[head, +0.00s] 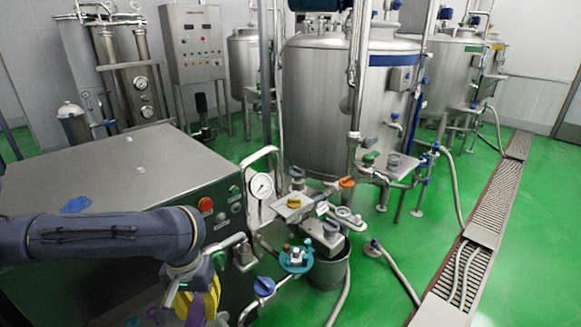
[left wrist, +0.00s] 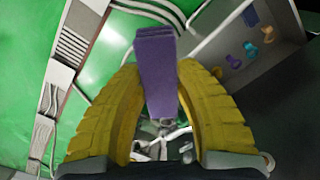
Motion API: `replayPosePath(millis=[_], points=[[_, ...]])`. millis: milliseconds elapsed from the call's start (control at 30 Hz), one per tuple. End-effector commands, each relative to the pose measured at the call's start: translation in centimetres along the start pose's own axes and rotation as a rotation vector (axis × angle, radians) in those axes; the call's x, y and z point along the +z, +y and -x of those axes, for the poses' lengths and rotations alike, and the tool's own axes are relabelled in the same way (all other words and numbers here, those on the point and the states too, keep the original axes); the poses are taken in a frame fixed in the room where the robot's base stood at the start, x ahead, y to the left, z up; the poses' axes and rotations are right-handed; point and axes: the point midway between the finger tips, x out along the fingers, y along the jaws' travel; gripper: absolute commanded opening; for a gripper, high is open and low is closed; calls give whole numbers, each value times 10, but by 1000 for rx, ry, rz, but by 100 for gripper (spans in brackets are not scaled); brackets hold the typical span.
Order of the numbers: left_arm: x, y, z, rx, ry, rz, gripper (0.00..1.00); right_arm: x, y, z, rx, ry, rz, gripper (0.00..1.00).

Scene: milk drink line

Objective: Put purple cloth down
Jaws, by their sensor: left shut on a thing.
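The purple cloth (left wrist: 157,75) is a folded, upright strip between the two yellow fingers of my left gripper (left wrist: 160,85) in the left wrist view. The gripper is shut on it, and the cloth sticks out past the fingertips. In the head view my left gripper (head: 197,303) hangs low beside the front of the steel cabinet, with its yellow fingers partly cut off by the bottom edge. My right gripper is not in view.
The steel cabinet (head: 110,175) has a wide top with a blue cloth (head: 76,204) and small white pieces on it. Pipes, valves and a gauge (head: 262,185) crowd its right side, above a grey bucket (head: 327,265). Green floor lies open at the right, beside a drain grate (head: 490,205).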

Motion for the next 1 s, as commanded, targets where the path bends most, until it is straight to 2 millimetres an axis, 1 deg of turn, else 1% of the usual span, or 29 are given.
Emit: replayPosePath(millis=[100,200,267,367,467,567,667,733,867,1000], points=[[-7,0,9,0,1,1,7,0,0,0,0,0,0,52],[-9,0,12,0,-1,0,7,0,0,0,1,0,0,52],[-8,0,11,0,-2,-1,7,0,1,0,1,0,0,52],[-3,-1,4,0,-4,1,7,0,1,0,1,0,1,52],[5,-2,-9,0,-5,10,7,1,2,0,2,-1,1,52],[4,-7,-24,-1,-6,51,7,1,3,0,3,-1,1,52],[-5,-14,-43,-1,-7,90,7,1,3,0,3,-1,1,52],[-13,-22,-56,-2,-7,70,7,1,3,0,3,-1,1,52],[-28,-34,-75,-1,-5,-13,7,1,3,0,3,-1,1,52],[-42,-49,-93,-2,-4,-133,7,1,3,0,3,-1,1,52]])
